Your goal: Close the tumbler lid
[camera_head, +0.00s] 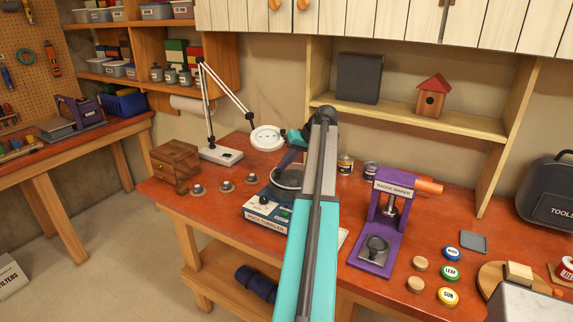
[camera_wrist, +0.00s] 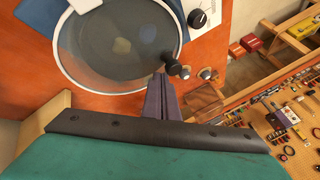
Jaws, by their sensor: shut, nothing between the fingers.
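The tumbler (camera_head: 268,214) is a white and blue machine on the red workbench, partly hidden behind my arm. Its round grey lid (camera_head: 288,179) shows beside my arm in the head view. In the wrist view the lid (camera_wrist: 120,45) is a large dark glass disc with a pale rim and a black knob (camera_wrist: 177,67) at its lower right edge. My gripper (camera_wrist: 160,78) is shut and empty. Its fingertips are at the lid's rim, just left of the knob; I cannot tell whether they touch. How far the lid stands open is unclear.
A magnifier lamp (camera_head: 267,138) stands behind the tumbler, and a wooden drawer box (camera_head: 175,163) is to its left. Small round knobs (camera_head: 226,187) lie in front of the box. The purple badge maker (camera_head: 385,220) stands right of my arm.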

